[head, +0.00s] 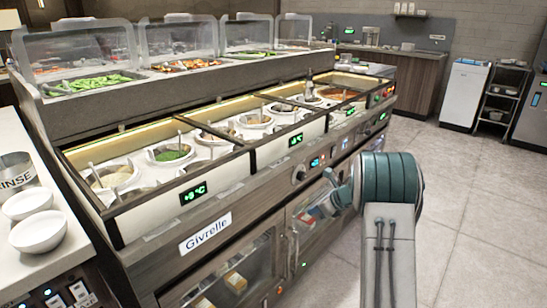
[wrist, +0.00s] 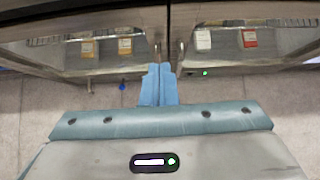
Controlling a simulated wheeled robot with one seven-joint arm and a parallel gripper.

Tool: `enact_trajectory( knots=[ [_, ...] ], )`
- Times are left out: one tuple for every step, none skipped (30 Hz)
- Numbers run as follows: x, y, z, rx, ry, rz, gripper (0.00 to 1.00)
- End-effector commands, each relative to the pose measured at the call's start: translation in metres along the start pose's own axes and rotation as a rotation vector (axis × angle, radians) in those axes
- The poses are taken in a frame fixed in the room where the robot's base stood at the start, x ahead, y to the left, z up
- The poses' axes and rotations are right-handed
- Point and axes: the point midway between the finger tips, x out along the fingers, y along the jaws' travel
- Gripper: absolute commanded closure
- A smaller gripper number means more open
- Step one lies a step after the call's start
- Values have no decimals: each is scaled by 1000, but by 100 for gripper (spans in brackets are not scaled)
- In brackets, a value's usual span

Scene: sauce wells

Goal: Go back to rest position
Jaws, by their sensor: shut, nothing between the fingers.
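My gripper (wrist: 159,85) shows in the wrist view as two blue fingers pressed together with nothing between them. It points toward the glass doors (wrist: 90,50) of the counter's lower cabinet, near the two door handles (wrist: 168,50). Whether the fingertips touch the doors I cannot tell. In the head view my arm reaches in from the lower right, its teal joint bent toward the sauce counter (head: 210,222).
The counter holds several wells with sauces, one of them green (head: 172,152). White bowls (head: 38,234) and a rinse container (head: 17,170) stand on the left worktop. A white cabinet (head: 465,95) and a shelf rack (head: 503,95) stand at the back right. The floor (head: 480,215) at right is clear.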

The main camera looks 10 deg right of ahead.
Motion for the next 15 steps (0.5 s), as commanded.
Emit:
enact_trajectory(
  knots=[
    [-12,-1,18,45,-22,-33,100],
    [-20,-2,28,85,-38,-59,100],
    [-33,-3,44,153,-65,-100,100],
    [-45,-5,58,213,-90,-136,100],
    [-58,-6,71,283,-117,-173,100],
    [-76,-7,88,387,-158,-225,100],
    [-91,-8,101,471,-191,-262,100],
    [-105,-8,112,555,-225,-299,100],
    [-124,-8,125,671,-269,-343,100],
    [-139,-7,133,759,-303,-373,100],
    [-154,-5,140,847,-337,-400,100],
    [-173,-1,149,966,-382,-434,100],
    [-187,2,154,1056,-417,-457,100],
    [-202,6,158,1148,-450,-479,100],
    [-221,11,162,1270,-495,-505,100]
  ],
)
